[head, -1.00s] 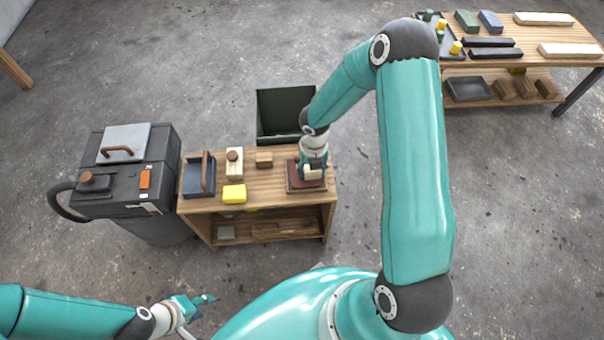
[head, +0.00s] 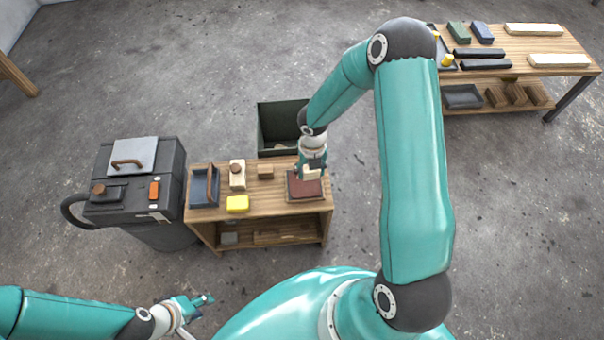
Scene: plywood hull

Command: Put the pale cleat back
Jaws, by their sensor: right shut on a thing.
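My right gripper (head: 312,174) reaches down over the far right part of a reddish-brown pad (head: 303,189) on the low wooden bench. It is shut on a small cream block, which looks like the pale cleat (head: 311,173). The fingers partly hide the block, and I cannot tell whether it touches the pad. My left gripper (head: 204,303) is low at the lower left, away from the bench, with nothing visible in it. Its finger opening is too small to judge.
The bench (head: 262,206) also holds a blue-grey tray (head: 203,188), a cream block with a brown knob (head: 237,176), a yellow block (head: 237,204) and a small wooden block (head: 265,172). A dark green bin (head: 282,117) stands behind; a black machine (head: 137,185) stands left.

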